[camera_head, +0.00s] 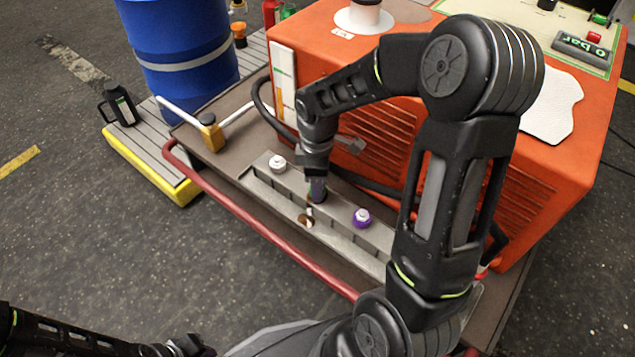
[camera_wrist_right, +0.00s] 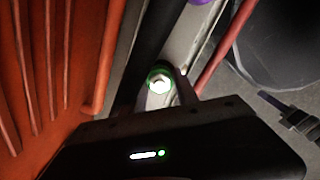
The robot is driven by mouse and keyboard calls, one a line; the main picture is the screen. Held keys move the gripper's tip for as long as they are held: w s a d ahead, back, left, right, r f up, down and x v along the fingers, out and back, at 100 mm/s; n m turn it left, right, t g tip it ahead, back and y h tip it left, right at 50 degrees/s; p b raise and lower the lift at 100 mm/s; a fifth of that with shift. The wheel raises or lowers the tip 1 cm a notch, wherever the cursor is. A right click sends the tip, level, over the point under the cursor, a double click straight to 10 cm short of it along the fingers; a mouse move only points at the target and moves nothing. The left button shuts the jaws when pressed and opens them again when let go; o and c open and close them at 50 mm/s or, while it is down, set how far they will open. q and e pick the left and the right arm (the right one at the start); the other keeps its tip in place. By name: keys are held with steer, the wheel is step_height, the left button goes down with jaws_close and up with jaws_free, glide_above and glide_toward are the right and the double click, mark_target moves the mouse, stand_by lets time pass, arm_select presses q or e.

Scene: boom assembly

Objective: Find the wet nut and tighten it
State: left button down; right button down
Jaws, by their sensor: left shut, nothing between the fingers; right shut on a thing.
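A grey block (camera_head: 340,239) carries a row of nuts. A pale nut (camera_head: 277,163) is at its far left end and a purple-ringed nut (camera_head: 362,217) is further right. My right gripper (camera_head: 316,193) reaches down onto the block between these two. In the right wrist view, a green-ringed nut with a bright top (camera_wrist_right: 159,82) is at the fingertips, and the gripper (camera_wrist_right: 180,86) is shut on it. The fingers partly hide it. A small brown and white patch (camera_head: 306,221) shows on the block's front edge. My left gripper (camera_head: 190,346) is shut and empty at the bottom left.
The orange machine (camera_head: 540,185) stands close behind the block, with a dark hose between. A red rail (camera_head: 250,222) runs along the front. A yellow fitting with white handles (camera_head: 211,135), a blue barrel (camera_head: 180,50) and a black jug (camera_head: 119,106) are at left.

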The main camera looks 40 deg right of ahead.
steer(key=shift+m, duration=0.5)
steer(key=m+p, duration=0.1)
steer(key=m, duration=0.3)
steer(key=shift+r+p, duration=0.1)
steer(key=shift+p, duration=0.25)
steer(key=m+p, duration=0.1)
steer(key=m, duration=0.4)
steer(key=c, duration=0.9)
jaws_free()
steer(key=shift+c, duration=0.2)
steer(key=shift+r+p, duration=1.3)
steer(key=shift+r, duration=2.5)
